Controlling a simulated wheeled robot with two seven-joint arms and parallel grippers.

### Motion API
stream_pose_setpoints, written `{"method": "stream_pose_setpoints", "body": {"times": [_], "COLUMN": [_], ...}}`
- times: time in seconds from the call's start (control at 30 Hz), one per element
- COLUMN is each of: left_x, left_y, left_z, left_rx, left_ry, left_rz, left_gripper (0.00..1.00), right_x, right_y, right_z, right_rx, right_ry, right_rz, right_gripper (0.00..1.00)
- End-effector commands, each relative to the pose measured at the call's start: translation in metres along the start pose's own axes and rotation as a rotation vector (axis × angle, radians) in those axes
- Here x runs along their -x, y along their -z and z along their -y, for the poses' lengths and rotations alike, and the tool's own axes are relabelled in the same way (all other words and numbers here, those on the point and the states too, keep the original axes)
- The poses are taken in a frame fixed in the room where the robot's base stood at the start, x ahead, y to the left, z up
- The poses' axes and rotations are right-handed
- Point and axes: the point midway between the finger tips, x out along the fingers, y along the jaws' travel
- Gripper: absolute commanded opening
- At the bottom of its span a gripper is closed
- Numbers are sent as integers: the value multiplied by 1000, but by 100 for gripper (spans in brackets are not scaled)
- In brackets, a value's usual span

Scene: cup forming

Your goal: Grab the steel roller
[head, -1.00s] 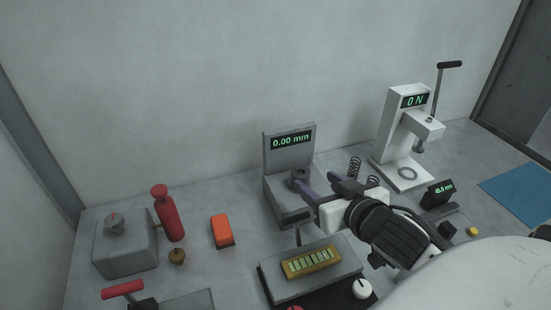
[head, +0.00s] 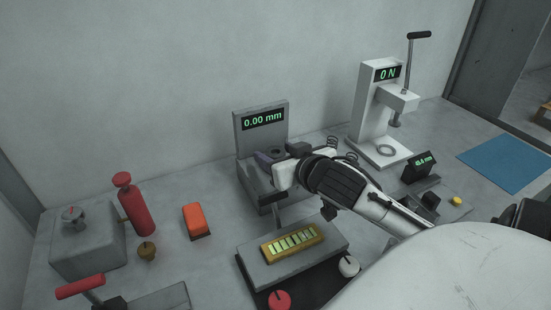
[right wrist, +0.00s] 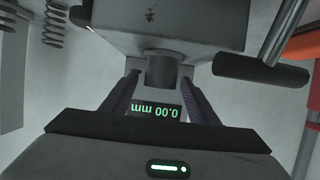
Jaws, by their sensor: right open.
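A short dark steel cylinder, which looks like the steel roller (head: 277,152), stands upright at the grey gauge stand (head: 262,140) with the 0.00 mm display. In the right wrist view the roller (right wrist: 160,72) is between my right gripper's fingertips (right wrist: 160,82), with a visible gap on each side. In the head view my right gripper (head: 269,160) reaches in from the right over the stand, and its palm hides part of the roller and fingers. It is open and empty. My left gripper does not show.
A black-handled lever (right wrist: 262,72) sticks out close to the right finger in the wrist view. A white press (head: 372,110) stands to the right. A brass mould block (head: 292,243) lies in front. A red cylinder (head: 135,207) and orange block (head: 196,219) stand left.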

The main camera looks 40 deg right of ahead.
Motion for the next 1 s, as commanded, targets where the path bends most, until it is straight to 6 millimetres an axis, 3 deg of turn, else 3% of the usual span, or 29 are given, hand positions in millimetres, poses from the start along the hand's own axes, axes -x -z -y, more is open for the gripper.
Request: {"method": "stream_pose_setpoints", "body": {"times": [0.1, 0.33, 0.6, 0.87, 1.0], "left_x": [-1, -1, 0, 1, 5], "left_y": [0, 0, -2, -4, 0], "left_z": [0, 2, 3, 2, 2], "left_rx": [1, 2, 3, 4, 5], "left_ry": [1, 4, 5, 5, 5], "left_rz": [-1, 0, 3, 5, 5], "left_gripper": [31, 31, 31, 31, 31], "right_x": [-9, -10, -10, -8, -2], "right_y": [0, 0, 0, 3, 21], "right_z": [0, 0, 0, 0, 0], "right_rx": [1, 1, 1, 1, 1], "right_ry": [1, 1, 1, 1, 1], "right_rz": [-1, -1, -1, -3, -6], "right_gripper": [54, 54, 9, 8, 8]}}
